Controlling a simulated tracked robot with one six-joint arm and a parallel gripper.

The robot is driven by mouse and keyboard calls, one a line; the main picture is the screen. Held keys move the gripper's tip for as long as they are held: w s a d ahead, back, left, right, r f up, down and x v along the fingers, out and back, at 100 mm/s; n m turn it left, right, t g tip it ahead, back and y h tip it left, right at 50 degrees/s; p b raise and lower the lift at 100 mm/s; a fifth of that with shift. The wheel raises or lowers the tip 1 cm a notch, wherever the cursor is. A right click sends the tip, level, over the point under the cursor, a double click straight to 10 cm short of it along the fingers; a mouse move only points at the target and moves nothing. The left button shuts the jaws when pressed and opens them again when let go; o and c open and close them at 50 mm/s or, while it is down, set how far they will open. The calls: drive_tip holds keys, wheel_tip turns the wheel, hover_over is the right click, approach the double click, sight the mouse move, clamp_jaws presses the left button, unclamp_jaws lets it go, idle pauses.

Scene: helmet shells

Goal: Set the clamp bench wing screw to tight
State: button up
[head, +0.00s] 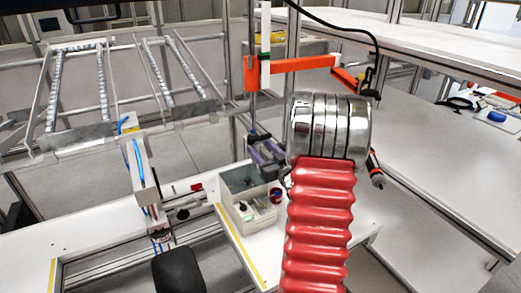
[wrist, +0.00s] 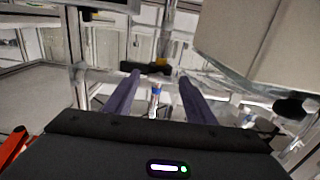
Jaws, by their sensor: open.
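My gripper (wrist: 159,78) shows in the wrist view as two purple fingers set well apart, with nothing held between them. In the head view the purple fingers of my gripper (head: 267,154) show left of my arm, just above the back of a grey box. I cannot make out the wing screw for certain. A dark knob (wrist: 292,106) sits at the right of the wrist view, under a pale box-like block, to the right of the fingers and apart from them. Its setting cannot be told. My arm hides part of the bench in the head view.
A grey open box (head: 249,212) with small controls stands on the white bench (head: 100,219). A metal frame rack (head: 120,85) is at the back left. Orange brackets (head: 290,70) hang on a post behind my arm. White tables (head: 440,170) fill the right side.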

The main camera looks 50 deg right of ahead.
drive_tip(key=v, duration=1.3)
drive_tip(key=w+a+r+g, duration=0.1)
drive_tip(key=w, duration=0.1)
drive_tip(key=w+a+r+g, duration=0.1)
drive_tip(key=w+a, duration=0.1)
drive_tip(key=w+a+r+n+g, duration=0.1)
drive_tip(key=w+a, duration=0.1)
drive_tip(key=shift+w, duration=0.1)
drive_tip(key=a+r+g, duration=0.3)
drive_tip(key=a, duration=0.8)
drive_tip(key=s+a+g+y, duration=0.2)
drive_tip(key=s+a, duration=0.3)
drive_tip(key=a, duration=0.3)
drive_tip(key=s+a+n+g+y, duration=0.1)
drive_tip(key=s+a, duration=0.4)
drive_tip(key=a, duration=0.3)
drive_tip(key=s+a+n+g+y, duration=0.1)
drive_tip(key=s+a+g+y, duration=0.1)
drive_tip(key=s+a, duration=0.4)
drive_tip(key=a, duration=0.3)
drive_tip(key=shift+r+g+y, duration=0.25)
drive_tip(key=shift+g+y, duration=0.05)
